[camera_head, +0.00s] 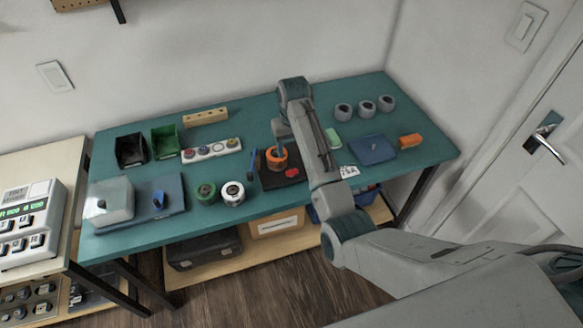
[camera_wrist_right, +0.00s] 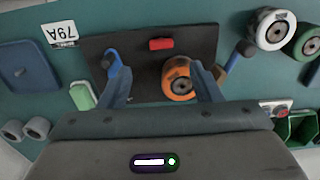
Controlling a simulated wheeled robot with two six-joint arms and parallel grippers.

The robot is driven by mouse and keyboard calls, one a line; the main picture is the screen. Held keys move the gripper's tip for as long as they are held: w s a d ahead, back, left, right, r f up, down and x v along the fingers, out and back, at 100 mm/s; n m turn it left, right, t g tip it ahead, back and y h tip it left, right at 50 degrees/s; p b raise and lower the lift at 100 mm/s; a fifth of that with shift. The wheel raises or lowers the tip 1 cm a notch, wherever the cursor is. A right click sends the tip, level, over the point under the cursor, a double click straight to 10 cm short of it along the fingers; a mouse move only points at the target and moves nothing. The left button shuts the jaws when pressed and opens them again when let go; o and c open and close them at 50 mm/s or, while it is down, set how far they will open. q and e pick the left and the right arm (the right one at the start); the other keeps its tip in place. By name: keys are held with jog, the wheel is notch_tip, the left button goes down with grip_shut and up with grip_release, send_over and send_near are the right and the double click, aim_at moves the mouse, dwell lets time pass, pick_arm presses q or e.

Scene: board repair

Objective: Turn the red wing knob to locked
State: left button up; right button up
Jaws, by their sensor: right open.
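The red wing knob (camera_head: 292,172) sits on a dark board (camera_head: 268,181) at the table's front middle. In the wrist view the red wing knob (camera_wrist_right: 161,44) lies lengthwise across the picture, beyond the fingertips. My right gripper (camera_wrist_right: 161,69) is open and empty above the board, its fingers spread to either side. An orange wheel (camera_wrist_right: 180,78) on the board shows between the fingers, nearer the right finger. In the head view my right gripper (camera_head: 295,150) is partly hidden by its own arm. My left gripper is not in view.
A blue-handled tool (camera_wrist_right: 238,55) lies at the board's edge, and another blue part (camera_wrist_right: 113,62) is by the left finger. A white wheel (camera_head: 232,193) and a green wheel (camera_head: 206,193) stand left of the board. A blue pad (camera_head: 372,149) lies to the right.

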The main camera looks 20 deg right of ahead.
aim_at(292, 171)
notch_tip(292, 171, down, 10)
jog(key=shift+w+a+f+p, duration=0.1)
jog(key=shift+w+p, duration=0.05)
jog(key=shift+p, duration=0.9)
jog(key=shift+c, duration=0.5)
jog(key=c, duration=0.9)
